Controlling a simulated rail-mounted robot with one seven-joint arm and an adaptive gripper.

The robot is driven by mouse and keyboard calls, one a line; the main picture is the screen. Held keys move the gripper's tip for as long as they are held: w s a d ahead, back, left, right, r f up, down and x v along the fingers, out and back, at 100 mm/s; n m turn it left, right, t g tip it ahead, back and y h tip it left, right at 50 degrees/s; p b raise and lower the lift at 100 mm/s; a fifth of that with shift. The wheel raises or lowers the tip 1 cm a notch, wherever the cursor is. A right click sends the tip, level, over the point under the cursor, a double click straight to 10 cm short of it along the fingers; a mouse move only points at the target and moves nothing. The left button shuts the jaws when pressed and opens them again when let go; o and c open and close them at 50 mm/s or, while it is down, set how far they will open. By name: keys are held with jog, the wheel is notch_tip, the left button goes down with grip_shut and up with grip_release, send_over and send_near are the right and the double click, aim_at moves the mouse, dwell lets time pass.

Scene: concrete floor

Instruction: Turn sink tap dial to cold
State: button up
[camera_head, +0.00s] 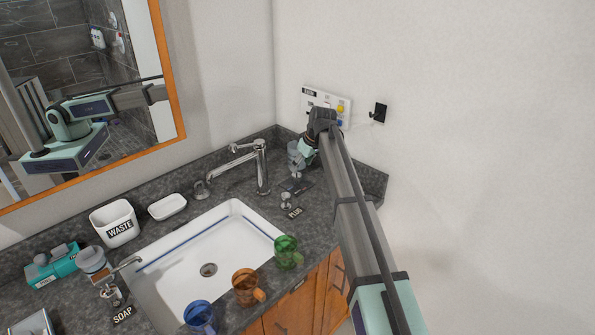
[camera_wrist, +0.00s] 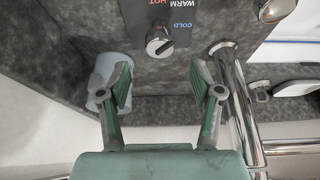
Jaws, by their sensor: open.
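The tap dial (camera_wrist: 159,42) is a small round knob with a pale mark, on a dark plate (camera_wrist: 185,12) lettered COLD, WARM and HOT. It is near the top centre of the wrist view. I cannot tell clearly which word the mark points at. In the head view the plate (camera_head: 300,187) lies on the counter right of the chrome tap (camera_head: 262,168). The tap's pipe (camera_wrist: 238,105) stands right of my gripper in the wrist view. My gripper (camera_wrist: 163,86) is open, its two fingers apart and empty, with the dial beyond the gap, not between the fingertips.
A pale blue cup (camera_wrist: 119,72) is behind the left finger. The white sink (camera_head: 180,265) has green (camera_head: 288,252), brown (camera_head: 246,287) and blue (camera_head: 200,317) mugs along its front edge. A plug knob (camera_head: 286,200) stands near the tap. A wall panel (camera_head: 326,103) is behind my arm.

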aim_at(297, 174)
jog(key=shift+p+x, duration=0.55)
jog(key=shift+x, duration=2.25)
jog(key=c, duration=1.1)
